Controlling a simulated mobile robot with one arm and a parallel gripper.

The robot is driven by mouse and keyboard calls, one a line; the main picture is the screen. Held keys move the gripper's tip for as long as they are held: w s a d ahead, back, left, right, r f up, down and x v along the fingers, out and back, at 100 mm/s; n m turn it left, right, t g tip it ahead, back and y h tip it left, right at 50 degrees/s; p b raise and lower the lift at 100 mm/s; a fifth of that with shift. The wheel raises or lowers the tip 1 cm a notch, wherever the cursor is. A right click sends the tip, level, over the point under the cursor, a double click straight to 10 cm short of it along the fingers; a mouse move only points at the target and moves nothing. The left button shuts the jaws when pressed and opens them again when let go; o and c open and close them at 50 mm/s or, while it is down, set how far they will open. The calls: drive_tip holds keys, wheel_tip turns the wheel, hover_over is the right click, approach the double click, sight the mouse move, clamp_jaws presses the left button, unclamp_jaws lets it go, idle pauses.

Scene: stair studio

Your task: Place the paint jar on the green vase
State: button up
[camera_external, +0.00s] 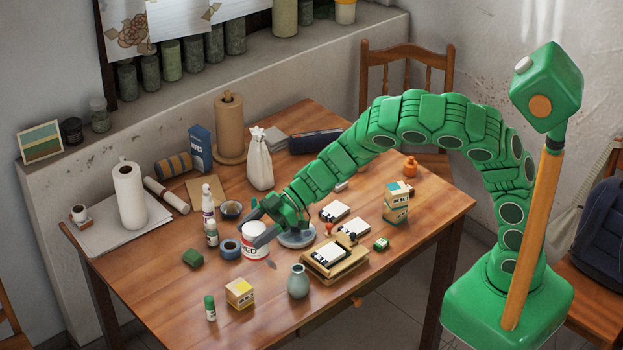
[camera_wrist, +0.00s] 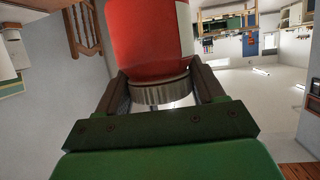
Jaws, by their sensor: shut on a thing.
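The paint jar (camera_external: 256,246) is white with a "RED" label in the external view. It stands roughly upright near the middle front of the table. In the wrist view the paint jar (camera_wrist: 150,32) shows red and white, with a metal rim between the two fingers. My gripper (camera_external: 263,226) is shut on the jar near that rim, also seen as my gripper (camera_wrist: 163,90) in the wrist view. I cannot tell whether the jar touches the table. The green vase (camera_external: 298,282) is small, grey-green and upright, to the right and nearer the camera than the jar.
A stack of wooden boards (camera_external: 336,268) stands right of the vase. A blue tape roll (camera_external: 230,249) is left of the jar. A yellow-topped block (camera_external: 239,294) and a green-capped bottle (camera_external: 210,309) stand in front. The table's front right is clear.

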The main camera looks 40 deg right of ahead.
drive_tip(key=s+d+r+n+g, duration=0.3)
drive_tip(key=s+d, duration=0.5)
drive_tip(key=d, duration=0.1)
drive_tip(key=s+d+r+n+g, duration=0.2)
drive_tip(key=s+d+r+g, duration=0.1)
drive_tip(key=s+d, duration=0.55)
hover_over(298, 268)
drive_tip(key=shift+f, duration=6.45)
drive_tip(key=shift+f, duration=0.15)
drive_tip(key=o, duration=1.3)
